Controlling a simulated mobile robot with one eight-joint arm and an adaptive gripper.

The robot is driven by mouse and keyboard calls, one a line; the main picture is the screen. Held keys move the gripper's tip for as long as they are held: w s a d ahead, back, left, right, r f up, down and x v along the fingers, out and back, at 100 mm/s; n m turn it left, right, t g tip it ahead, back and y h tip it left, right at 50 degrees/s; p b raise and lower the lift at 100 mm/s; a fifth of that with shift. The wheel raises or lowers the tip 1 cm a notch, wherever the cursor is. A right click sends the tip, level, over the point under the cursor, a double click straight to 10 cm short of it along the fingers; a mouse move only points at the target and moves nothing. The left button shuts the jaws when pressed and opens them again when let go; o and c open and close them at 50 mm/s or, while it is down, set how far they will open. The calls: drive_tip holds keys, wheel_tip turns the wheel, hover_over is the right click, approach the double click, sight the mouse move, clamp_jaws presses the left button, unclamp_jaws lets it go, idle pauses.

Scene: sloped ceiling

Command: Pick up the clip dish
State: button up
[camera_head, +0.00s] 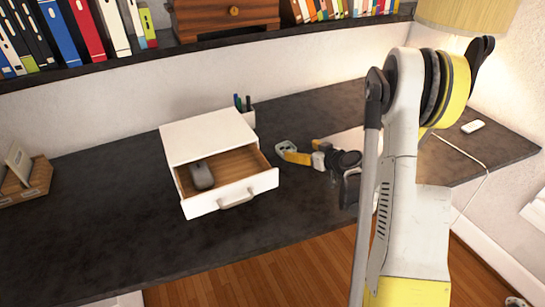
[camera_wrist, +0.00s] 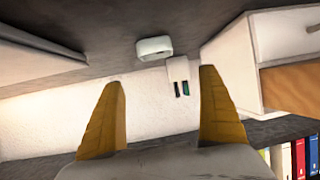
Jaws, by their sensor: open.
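A small, pale, rounded dish, which looks like the clip dish (camera_wrist: 154,48), rests on the dark desk in the wrist view. It lies just beyond the gap between my fingertips, apart from both. In the head view the small pale thing (camera_head: 283,146) at the end of my yellow fingers appears to be the same dish, partly hidden by them. My gripper (camera_wrist: 161,78) is open and empty, with one yellow finger on each side. In the head view my gripper (camera_head: 297,157) is low over the desk, right of the white drawer box.
The white drawer box (camera_head: 208,133) stands left of my gripper, its drawer (camera_head: 233,190) pulled out with a dark mouse (camera_head: 202,175) inside. A pen cup (camera_head: 247,114) stands behind it. A lamp (camera_head: 466,16) and white device (camera_head: 472,126) are at right. The front-left desk is clear.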

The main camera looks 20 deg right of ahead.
sight(294, 150)
drive_tip(key=shift+d+f, duration=0.25)
drive_tip(key=shift+f, duration=0.7)
drive_tip(key=b+x, duration=0.1)
drive_tip(key=x, duration=0.4)
drive_tip(key=shift+w+f+b, duration=0.1)
drive_tip(key=shift+w+b, duration=0.2)
drive_tip(key=shift+b, duration=0.1)
drive_tip(key=b+x, duration=0.2)
drive_tip(key=x, duration=0.3)
drive_tip(key=c, duration=1.3)
